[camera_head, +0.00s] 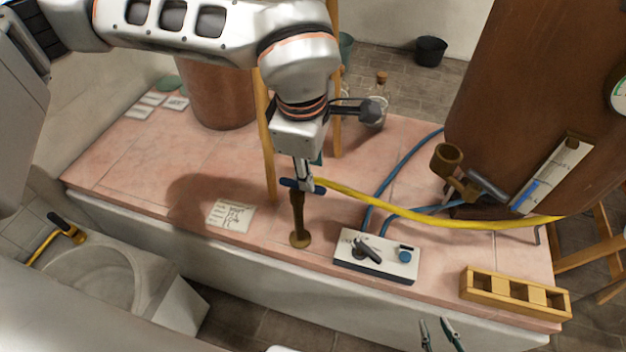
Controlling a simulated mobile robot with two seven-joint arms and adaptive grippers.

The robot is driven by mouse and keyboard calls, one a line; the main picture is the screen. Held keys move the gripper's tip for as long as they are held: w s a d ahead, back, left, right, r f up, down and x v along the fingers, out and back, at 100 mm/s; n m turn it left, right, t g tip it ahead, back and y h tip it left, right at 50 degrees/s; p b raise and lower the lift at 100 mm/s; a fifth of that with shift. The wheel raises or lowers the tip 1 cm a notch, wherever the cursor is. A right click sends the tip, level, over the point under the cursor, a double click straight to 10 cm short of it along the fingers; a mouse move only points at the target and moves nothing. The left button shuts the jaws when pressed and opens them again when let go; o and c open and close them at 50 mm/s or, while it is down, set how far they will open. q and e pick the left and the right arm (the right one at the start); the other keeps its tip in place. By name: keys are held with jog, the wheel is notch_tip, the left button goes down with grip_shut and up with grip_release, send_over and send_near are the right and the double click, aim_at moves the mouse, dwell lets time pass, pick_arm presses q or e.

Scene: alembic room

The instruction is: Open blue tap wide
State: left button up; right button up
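The blue tap handle (287,183) is a short bar lying crosswise on top of a brown upright post (298,225) on the pink tiled bench. A yellow hose (400,213) runs right from near the tap. My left gripper (304,182) points down over the tap. Its fingertips are at the middle of the bar, with bar ends showing on both sides. The fingers look close together, but whether they grip the bar is unclear. My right gripper (440,334) shows only its fingertips at the bottom edge. They are apart with nothing between them.
A white control box (375,262) with a black lever and a blue knob stands right of the post. A written note (231,217) lies left. Blue hoses (395,170) cross the bench.

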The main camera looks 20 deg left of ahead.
pick_arm(q)
jog(key=f, duration=0.3)
jog(key=w+f, duration=0.1)
jog(key=f, duration=0.1)
jog(key=shift+w+f+b, duration=0.1)
jog(key=shift+f+b, duration=0.3)
jog(key=shift+c, duration=0.4)
grip_shut()
